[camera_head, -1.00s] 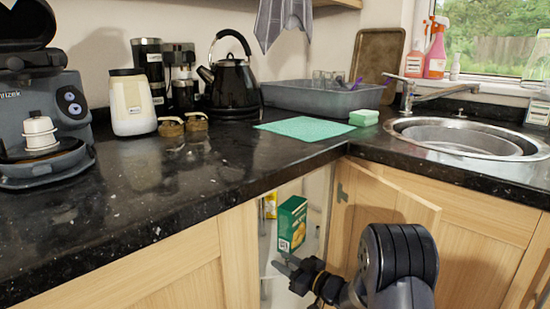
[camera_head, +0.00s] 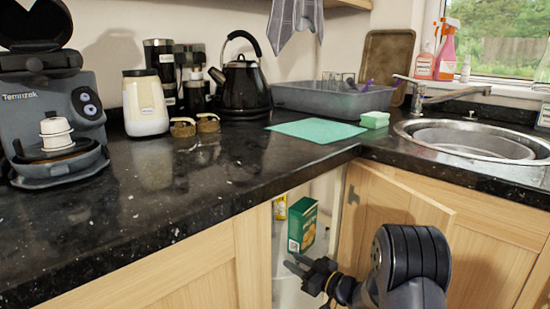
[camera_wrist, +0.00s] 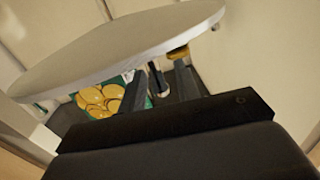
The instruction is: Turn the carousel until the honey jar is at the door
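Through the open corner cupboard, the head view shows a green box (camera_head: 303,226) and part of a yellow item (camera_head: 280,208) behind it. My gripper (camera_head: 294,264) is inside the opening, just below the green box. In the wrist view a pale round carousel shelf (camera_wrist: 110,45) crosses the top. The green box with yellow round pictures (camera_wrist: 102,98) is partly hidden under its edge. A small amber-yellow thing (camera_wrist: 178,52) shows at the shelf's edge; I cannot tell if it is the honey jar. My gripper's fingers (camera_wrist: 162,85) look apart, with nothing visibly held.
The cupboard door (camera_head: 395,215) stands open right of the gap, close to my arm. The black granite counter (camera_head: 200,195) overhangs the opening. A kettle (camera_head: 242,88), a grey dish tub (camera_head: 335,98) and a coffee machine (camera_head: 55,105) stand on it.

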